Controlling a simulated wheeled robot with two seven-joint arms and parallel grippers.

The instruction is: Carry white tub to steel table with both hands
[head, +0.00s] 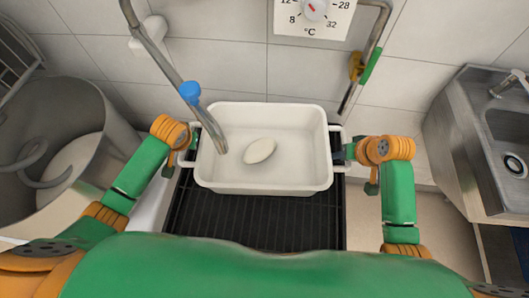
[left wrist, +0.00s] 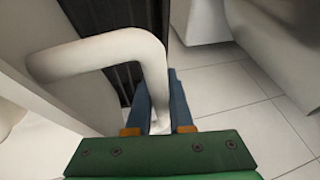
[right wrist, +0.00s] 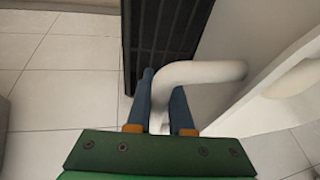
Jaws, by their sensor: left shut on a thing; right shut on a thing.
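The white tub (head: 290,118) is in the middle of the head view, above a black ribbed surface. A pale oval lump (head: 259,151) lies inside it. My left gripper (head: 191,141) is at the tub's left side and shut on its left handle, which shows as a white bent bar (left wrist: 110,50) in the left wrist view. My right gripper (head: 343,152) is at the tub's right side and shut on its right handle, a white bent bar (right wrist: 200,72) in the right wrist view. The tub looks about level. Whether it touches the black surface cannot be told.
A steel tap pipe with a blue part (head: 190,92) reaches over the tub's left side. The black ribbed surface (head: 255,235) lies beneath. A large mixer bowl (head: 95,115) stands left. A steel sink unit (head: 460,150) stands right. A temperature dial (head: 314,10) is on the wall.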

